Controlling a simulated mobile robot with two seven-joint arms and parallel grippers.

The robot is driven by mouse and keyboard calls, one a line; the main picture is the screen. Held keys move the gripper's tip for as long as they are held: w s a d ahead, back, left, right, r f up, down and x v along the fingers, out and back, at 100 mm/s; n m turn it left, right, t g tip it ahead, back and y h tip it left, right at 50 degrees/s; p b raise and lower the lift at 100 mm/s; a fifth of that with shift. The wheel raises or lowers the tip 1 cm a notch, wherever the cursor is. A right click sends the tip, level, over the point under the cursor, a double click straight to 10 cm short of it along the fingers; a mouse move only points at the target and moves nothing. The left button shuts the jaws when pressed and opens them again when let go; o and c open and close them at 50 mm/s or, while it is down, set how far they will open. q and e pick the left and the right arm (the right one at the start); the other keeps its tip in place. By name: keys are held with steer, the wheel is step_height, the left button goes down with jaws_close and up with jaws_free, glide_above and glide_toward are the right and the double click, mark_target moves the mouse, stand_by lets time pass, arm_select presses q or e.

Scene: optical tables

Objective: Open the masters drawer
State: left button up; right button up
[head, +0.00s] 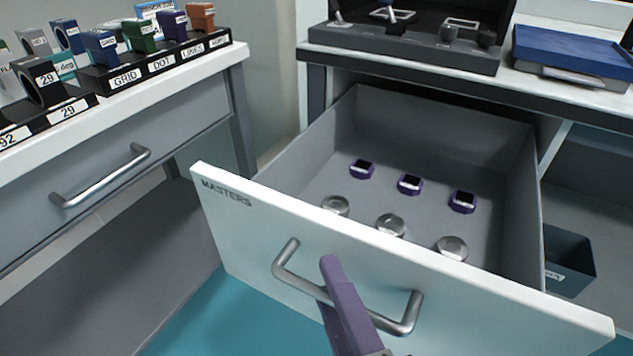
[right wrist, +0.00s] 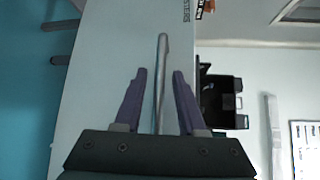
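The masters drawer (head: 240,215), with a white front lettered MASTERS, stands pulled well out from under the right-hand table. Its grey inside shows several purple-cased pieces and round metallic pieces. Its bar handle (head: 290,272) is on the front. My right gripper (head: 332,268) is at the handle, its purple fingers reaching across the bar. In the right wrist view the handle (right wrist: 161,60) runs between the two fingers of my right gripper (right wrist: 160,74), with a gap on each side. My left gripper is not in view.
A closed grey drawer with a handle (head: 100,178) is under the left table, which carries labelled blocks (head: 140,50). A black apparatus (head: 405,45) and a blue case (head: 575,48) stand on the right table. A dark bin (head: 570,262) is right of the drawer.

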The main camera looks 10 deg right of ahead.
steer(key=shift+o, duration=0.2)
steer(key=shift+s, duration=0.25)
steer(key=p+v, duration=0.1)
steer(key=v, duration=0.8)
steer(key=shift+s+p, duration=0.25)
steer(key=shift+p, duration=0.05)
steer(key=shift+d, duration=0.15)
